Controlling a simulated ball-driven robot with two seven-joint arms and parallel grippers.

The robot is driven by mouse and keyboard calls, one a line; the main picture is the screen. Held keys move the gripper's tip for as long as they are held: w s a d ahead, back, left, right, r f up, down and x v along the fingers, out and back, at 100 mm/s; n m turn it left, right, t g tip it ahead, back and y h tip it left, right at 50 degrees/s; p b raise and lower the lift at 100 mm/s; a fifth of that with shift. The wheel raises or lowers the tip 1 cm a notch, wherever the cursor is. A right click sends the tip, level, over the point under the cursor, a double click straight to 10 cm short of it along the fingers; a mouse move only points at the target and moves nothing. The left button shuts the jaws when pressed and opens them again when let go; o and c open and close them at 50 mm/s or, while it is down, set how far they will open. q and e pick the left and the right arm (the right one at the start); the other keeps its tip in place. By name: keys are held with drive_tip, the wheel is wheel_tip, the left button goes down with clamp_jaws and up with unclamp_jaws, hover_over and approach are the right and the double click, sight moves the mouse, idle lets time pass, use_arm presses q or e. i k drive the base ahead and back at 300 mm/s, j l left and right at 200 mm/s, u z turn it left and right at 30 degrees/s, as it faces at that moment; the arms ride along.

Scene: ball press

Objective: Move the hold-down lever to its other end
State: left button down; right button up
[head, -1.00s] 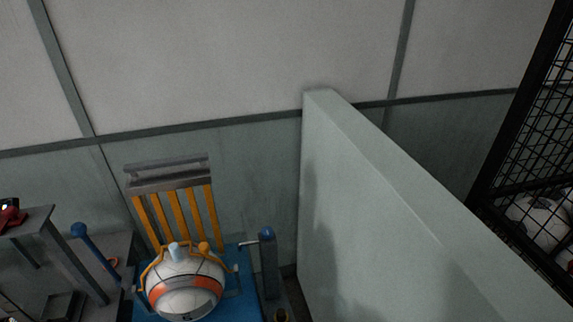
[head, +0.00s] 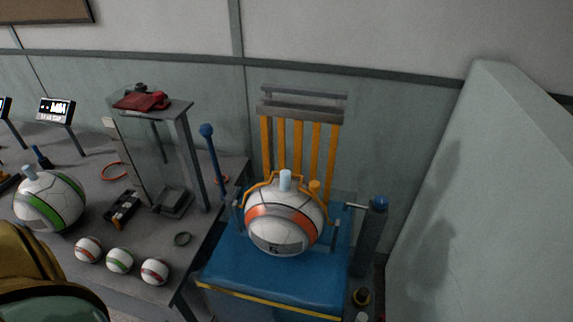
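A blue lever with a round knob (head: 213,155) stands steeply at the left of a blue chair-like stand (head: 270,282), leaning slightly. I cannot tell for sure that it is the hold-down lever. A white ball with orange and grey bands (head: 284,238) sits on the stand under a thin orange frame (head: 247,192), with a pale blue peg on top. A dark post with a blue cap (head: 372,235) and a small side rod stands to the right. Neither of my grippers is in view.
A pale partition (head: 470,220) stands close at right.

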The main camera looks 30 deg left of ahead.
sight(206, 131)
drive_tip(key=u, duration=0.95)
